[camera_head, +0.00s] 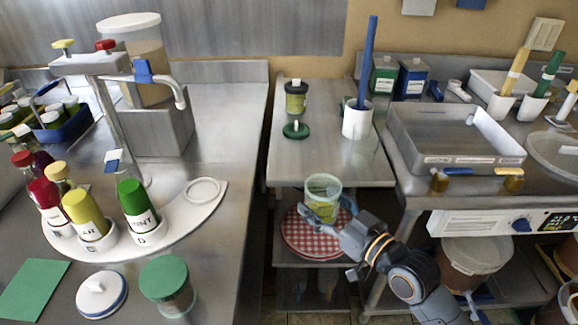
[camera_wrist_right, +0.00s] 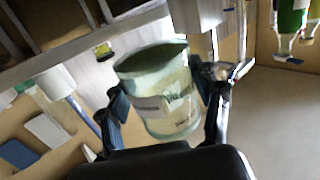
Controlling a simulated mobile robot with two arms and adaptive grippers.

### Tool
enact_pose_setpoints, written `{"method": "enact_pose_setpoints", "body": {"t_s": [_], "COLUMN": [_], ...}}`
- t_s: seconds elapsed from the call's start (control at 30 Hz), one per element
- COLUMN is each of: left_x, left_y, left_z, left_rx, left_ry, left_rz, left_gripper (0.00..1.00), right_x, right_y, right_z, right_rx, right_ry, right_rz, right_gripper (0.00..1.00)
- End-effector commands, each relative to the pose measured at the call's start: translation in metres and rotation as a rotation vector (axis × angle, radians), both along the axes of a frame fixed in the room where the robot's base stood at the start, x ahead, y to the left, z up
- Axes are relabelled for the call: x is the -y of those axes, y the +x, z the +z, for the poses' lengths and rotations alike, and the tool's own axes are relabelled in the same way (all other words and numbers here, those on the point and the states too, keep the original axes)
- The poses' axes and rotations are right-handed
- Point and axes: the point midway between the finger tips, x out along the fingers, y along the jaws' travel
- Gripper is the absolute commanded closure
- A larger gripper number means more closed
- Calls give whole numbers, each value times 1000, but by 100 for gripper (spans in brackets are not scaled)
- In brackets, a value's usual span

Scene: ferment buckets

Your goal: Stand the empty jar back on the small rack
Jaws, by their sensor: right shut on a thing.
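A clear greenish jar (camera_head: 323,187) with a pale label and open top is held by my right gripper (camera_head: 325,212), in front of the middle metal stand's top. In the right wrist view the jar (camera_wrist_right: 158,92) sits between the two fingers of the right gripper (camera_wrist_right: 165,108), tilted in the picture. I see no clear contents in it. The middle stand (camera_head: 335,165) has a steel top and lower shelves and looks like the small rack, though I cannot be sure. My left gripper is not in view.
A dark-lidded jar (camera_head: 296,97), a green lid (camera_head: 296,130) and a white cup (camera_head: 357,119) with a blue stick stand on the stand's top; its front is clear. A red checked cloth (camera_head: 305,235) lies below. A steel tray (camera_head: 455,135) is at right.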

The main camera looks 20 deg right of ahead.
Motion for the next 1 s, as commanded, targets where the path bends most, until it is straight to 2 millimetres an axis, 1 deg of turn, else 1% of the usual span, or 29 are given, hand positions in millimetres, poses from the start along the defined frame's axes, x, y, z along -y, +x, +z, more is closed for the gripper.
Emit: {"method": "enact_pose_setpoints", "body": {"t_s": [0.03, 0.1, 0.17, 0.2, 0.3, 0.4, 0.5, 0.57, 0.63, 0.77, 0.93, 1.0], "left_x": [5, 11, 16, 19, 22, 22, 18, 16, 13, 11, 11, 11], "left_y": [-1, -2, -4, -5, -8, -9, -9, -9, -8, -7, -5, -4], "left_z": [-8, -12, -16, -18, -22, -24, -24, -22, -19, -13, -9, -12], "left_rx": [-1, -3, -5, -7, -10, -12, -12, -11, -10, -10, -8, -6], "left_ry": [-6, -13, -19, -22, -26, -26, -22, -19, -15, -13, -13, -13], "left_rz": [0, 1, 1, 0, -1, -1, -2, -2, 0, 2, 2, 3], "left_gripper": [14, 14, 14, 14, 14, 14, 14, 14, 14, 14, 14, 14], "right_x": [9, 20, 29, 35, 48, 57, 61, 59, 53, 39, 21, 17], "right_y": [17, 34, 46, 52, 62, 66, 70, 76, 88, 117, 155, 164], "right_z": [12, 31, 49, 62, 90, 111, 121, 121, 117, 103, 84, 64], "right_rx": [14, 13, 11, 12, 10, 7, 3, 2, 2, 1, 2, -2], "right_ry": [-17, -15, -13, -11, -7, -2, 2, 7, 10, 12, 11, 9], "right_rz": [35, 77, 107, 124, 153, 170, 177, 180, 182, 181, 182, 181], "right_gripper": [84, 84, 84, 84, 84, 84, 84, 84, 84, 84, 84, 84]}}
